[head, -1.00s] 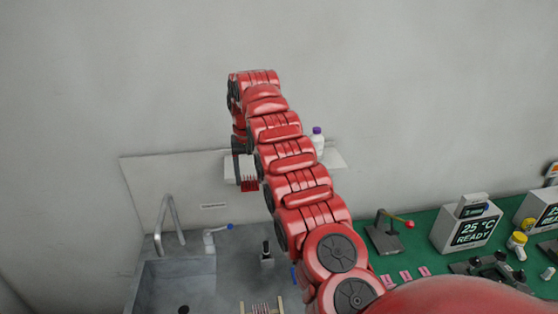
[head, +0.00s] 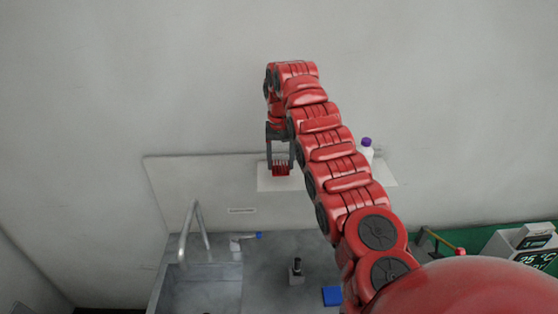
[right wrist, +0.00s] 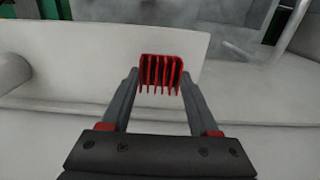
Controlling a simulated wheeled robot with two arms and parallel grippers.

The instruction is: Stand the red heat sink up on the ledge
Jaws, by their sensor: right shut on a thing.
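The red finned heat sink (head: 281,170) is held between the two fingertips of my right gripper (head: 280,164), in front of the wall at the left part of the white ledge (head: 266,184). In the right wrist view the heat sink (right wrist: 161,72) sits between the fingertips of the right gripper (right wrist: 161,82), with its fins side by side. The pale surface of the ledge (right wrist: 105,45) spreads behind it. I cannot tell whether the heat sink touches the ledge. My left gripper is out of view.
A white bottle with a purple cap (head: 366,148) stands on the ledge to the right, partly behind my arm. Below are a sink with a tap (head: 188,232), a small black-topped holder (head: 297,270) and a blue block (head: 333,296). The ledge's left end is otherwise clear.

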